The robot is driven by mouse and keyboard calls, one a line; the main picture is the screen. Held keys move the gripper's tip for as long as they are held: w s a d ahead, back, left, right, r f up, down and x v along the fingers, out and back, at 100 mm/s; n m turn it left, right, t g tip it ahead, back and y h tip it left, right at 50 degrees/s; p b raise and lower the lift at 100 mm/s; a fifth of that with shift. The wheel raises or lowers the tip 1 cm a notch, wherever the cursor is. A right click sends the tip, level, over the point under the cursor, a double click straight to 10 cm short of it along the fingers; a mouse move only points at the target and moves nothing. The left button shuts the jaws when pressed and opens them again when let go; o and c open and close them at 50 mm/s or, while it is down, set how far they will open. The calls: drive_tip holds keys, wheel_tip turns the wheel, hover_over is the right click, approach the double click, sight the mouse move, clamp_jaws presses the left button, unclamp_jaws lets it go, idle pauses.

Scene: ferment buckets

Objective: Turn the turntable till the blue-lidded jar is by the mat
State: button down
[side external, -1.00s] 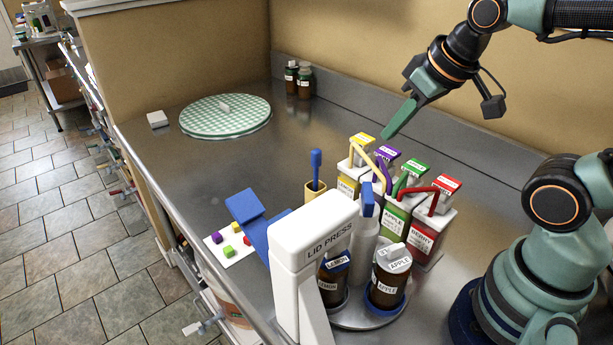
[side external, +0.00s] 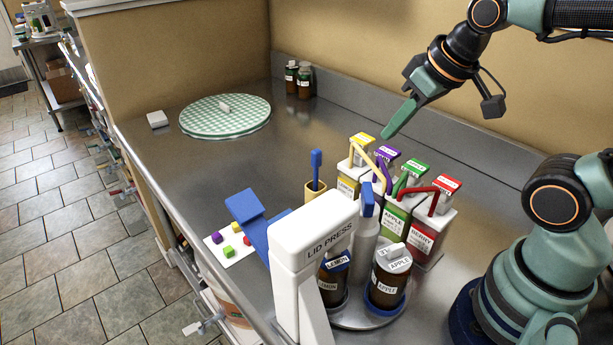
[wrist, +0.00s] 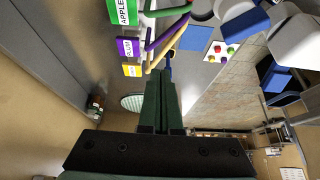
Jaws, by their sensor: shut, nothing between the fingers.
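The grey metal turntable (side external: 352,322) is at the front of the bench, partly hidden by the white lid press. On it a dark jar with a blue lid (side external: 336,262), labelled LEMON, sits partly behind the press. A round green-checked mat (side external: 192,127) lies at the far left, well away from the jars. My gripper (side external: 387,134) is shut and empty, raised above the dispensers; its fingers also show in the wrist view (wrist: 168,78).
The lid press (side external: 282,245) stands in front of the turntable. Several pump dispensers (side external: 424,238) in yellow, purple, green and red stand behind it. A white card with coloured cubes (side external: 238,256) and a blue piece (side external: 243,205) lie left. The bench between mat and dispensers is clear.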

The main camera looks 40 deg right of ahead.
drive_tip(key=c, duration=1.5)
unclamp_jaws()
drive_tip(key=shift+c, duration=0.2)
drive_tip(key=o, duration=0.5)
drive_tip(key=shift+o, duration=1.1)
drive_tip(key=shift+a+r, duration=0.2)
drive_tip(key=shift+a, duration=0.2)
drive_tip(key=a+r+m+g, duration=0.3)
drive_tip(key=a+m, duration=0.1)
drive_tip(key=a, duration=0.1)
wheel_tip(320, 180, up, 3)
drive_tip(key=m+g, duration=0.3)
drive_tip(key=m, duration=0.2)
hover_over(369, 191)
wheel_tip(369, 191, down, 11)
drive_tip(key=shift+c, duration=0.3)
clamp_jaws()
